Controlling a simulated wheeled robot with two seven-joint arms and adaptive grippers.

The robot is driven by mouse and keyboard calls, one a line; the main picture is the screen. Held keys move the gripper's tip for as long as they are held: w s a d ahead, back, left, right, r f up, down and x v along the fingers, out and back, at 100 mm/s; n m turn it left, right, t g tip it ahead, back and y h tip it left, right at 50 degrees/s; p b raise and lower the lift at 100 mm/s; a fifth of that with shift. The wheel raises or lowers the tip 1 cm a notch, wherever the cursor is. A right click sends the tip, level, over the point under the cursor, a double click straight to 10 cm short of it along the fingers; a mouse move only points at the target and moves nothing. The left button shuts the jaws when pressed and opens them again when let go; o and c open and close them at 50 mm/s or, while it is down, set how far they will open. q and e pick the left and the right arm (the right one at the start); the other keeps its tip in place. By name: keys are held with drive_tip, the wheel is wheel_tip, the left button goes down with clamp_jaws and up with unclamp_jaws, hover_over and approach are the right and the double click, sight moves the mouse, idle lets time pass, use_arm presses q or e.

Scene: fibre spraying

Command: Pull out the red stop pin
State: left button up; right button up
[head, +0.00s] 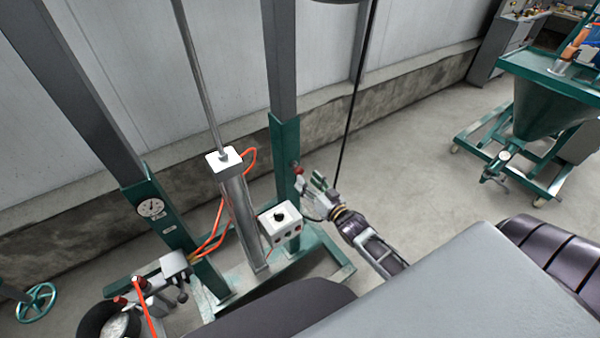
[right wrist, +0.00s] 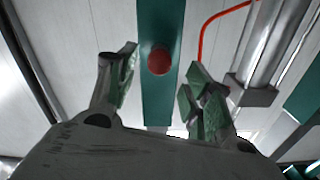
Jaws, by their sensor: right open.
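The red stop pin (head: 297,169) shows as a small red knob on the right green post (head: 286,150) of the frame. In the right wrist view the round red knob (right wrist: 159,61) sits in front of the green post, between my spread fingertips in the picture. My right gripper (head: 318,184) is open, just right of the pin, its fingers pointing toward the post. Its green-padded fingers (right wrist: 157,76) show one on each side of the knob, with no clear contact. My left gripper is not in view.
A metal cylinder (head: 238,220) with orange hoses is left of the post. A gauge (head: 151,208) is on the left post. A green hopper cart (head: 550,110) stands far right, with clear floor between.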

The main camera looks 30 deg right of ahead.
sight(301, 174)
drive_tip(key=shift+w+a, duration=0.2)
drive_tip(key=shift+w, duration=1.2)
drive_tip(key=shift+w+a, duration=0.2)
drive_tip(key=shift+w, duration=1.15)
clamp_jaws()
